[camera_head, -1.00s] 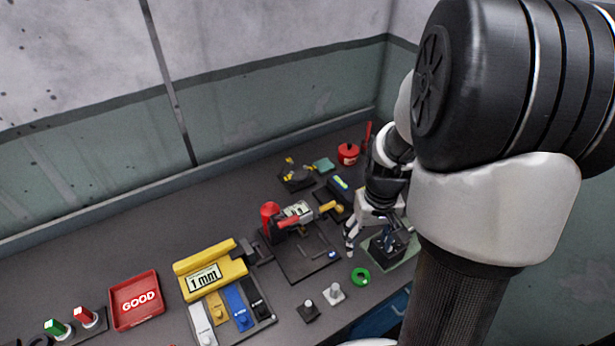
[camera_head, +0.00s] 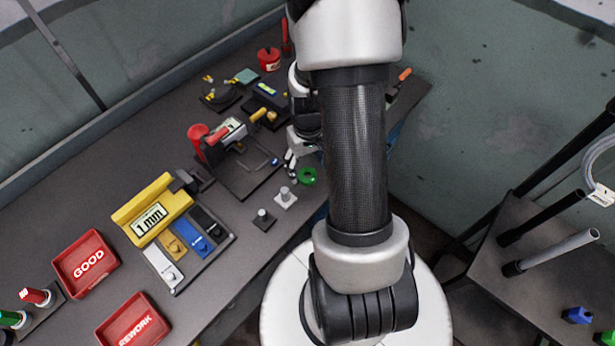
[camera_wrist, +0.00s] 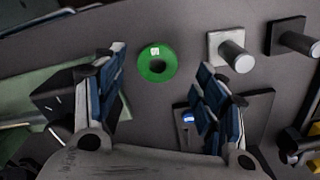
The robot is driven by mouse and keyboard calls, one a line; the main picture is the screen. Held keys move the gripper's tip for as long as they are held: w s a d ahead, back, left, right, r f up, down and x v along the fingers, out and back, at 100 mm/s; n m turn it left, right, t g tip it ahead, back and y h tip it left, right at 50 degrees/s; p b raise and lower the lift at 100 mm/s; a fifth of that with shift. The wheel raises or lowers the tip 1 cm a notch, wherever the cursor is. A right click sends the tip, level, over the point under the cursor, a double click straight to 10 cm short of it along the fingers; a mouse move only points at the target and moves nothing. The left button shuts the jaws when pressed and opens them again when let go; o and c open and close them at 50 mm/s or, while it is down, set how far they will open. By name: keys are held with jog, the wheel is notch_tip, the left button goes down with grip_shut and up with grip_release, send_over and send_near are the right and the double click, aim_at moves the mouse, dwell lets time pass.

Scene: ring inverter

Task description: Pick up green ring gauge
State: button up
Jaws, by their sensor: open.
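The green ring gauge (camera_head: 307,176) lies flat on the grey workbench near its front edge. In the head view my gripper (camera_head: 290,160) is just left of and above the ring, partly hidden by my arm. I cannot tell its exact height over the bench.
Two pegs on square bases, a light one (camera_wrist: 232,50) and a dark one (camera_wrist: 291,38), stand near the ring. A dark fixture plate (camera_head: 240,172) lies behind it. A yellow 1 mm gauge (camera_head: 152,210) and red GOOD (camera_head: 87,263) and REWORK (camera_head: 134,322) trays lie further left.

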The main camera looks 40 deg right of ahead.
aim_at(307, 178)
jog(key=f, duration=0.2)
jog(key=f+b, duration=0.1)
jog(key=f, duration=0.1)
jog(key=shift+w+d, duration=0.2)
jog(key=shift+w, duration=0.1)
jog(key=shift+c, duration=0.4)
jog(key=c, duration=1.2)
jog(key=shift+o, duration=0.2)
jog(key=shift+r, duration=0.1)
